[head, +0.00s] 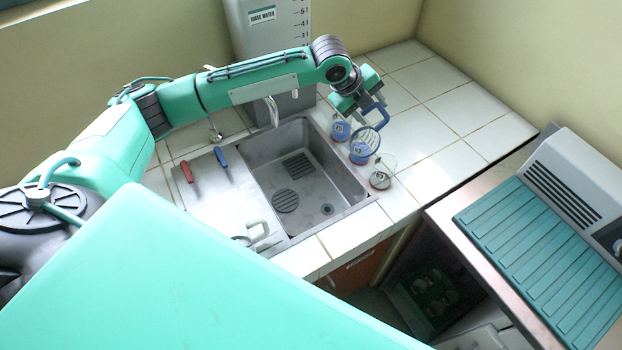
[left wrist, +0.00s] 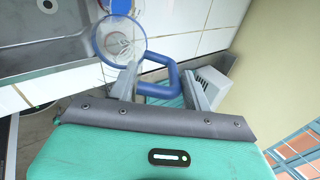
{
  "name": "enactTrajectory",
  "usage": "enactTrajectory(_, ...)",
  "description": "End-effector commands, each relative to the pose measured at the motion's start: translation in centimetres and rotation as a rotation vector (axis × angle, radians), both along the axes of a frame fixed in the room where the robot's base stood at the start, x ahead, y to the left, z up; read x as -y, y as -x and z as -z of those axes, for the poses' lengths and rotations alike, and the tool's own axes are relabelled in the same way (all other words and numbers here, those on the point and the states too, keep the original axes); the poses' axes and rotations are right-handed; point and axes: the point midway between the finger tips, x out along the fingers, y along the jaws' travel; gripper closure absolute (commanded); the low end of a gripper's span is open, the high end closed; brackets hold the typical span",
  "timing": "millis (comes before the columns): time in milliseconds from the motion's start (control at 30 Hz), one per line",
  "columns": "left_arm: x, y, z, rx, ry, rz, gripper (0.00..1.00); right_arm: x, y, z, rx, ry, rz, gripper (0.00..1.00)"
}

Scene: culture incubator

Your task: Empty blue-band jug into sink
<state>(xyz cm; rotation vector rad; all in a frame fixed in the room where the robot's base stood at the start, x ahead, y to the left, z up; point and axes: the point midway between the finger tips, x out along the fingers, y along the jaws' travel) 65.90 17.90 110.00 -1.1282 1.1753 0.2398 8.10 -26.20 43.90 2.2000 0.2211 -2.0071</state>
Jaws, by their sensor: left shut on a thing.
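The blue-band jug (head: 366,141) is a clear vessel with a blue handle, at the right edge of the sink (head: 318,187). My left gripper (head: 358,98) is above it, shut on its handle. In the left wrist view the blue handle (left wrist: 161,92) lies between the fingers of my left gripper (left wrist: 160,84), and the clear jug body (left wrist: 120,42) shows beyond. I cannot tell whether the jug's base touches the counter. The sink basin looks empty, with a round drain at its bottom. My right gripper is not in view.
A blue-marked vessel (head: 340,130) and a red-marked clear vessel (head: 381,176) stand close to the jug. A rinse water container (head: 265,35) stands at the back. The tiled counter (head: 440,125) to the right is clear.

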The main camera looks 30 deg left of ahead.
Motion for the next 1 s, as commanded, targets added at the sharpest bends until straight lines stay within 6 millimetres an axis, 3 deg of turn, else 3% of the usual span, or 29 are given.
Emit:
enactTrajectory(33, 0.2, -0.2, -0.6, -0.011, -0.010, 0.001, 1.00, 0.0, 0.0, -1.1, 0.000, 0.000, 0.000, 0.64)
enactTrajectory(300, 1.2, -1.3, -0.5, -0.084, -0.075, 0.002, 1.00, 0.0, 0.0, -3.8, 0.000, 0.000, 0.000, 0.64)
enactTrajectory(433, 1.8, -1.9, 0.5, -0.138, -0.123, 0.002, 1.00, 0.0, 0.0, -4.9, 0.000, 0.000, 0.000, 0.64)
enactTrajectory(1000, 3.9, -4.3, 2.5, -0.351, -0.312, 0.002, 1.00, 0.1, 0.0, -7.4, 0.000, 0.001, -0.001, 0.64)
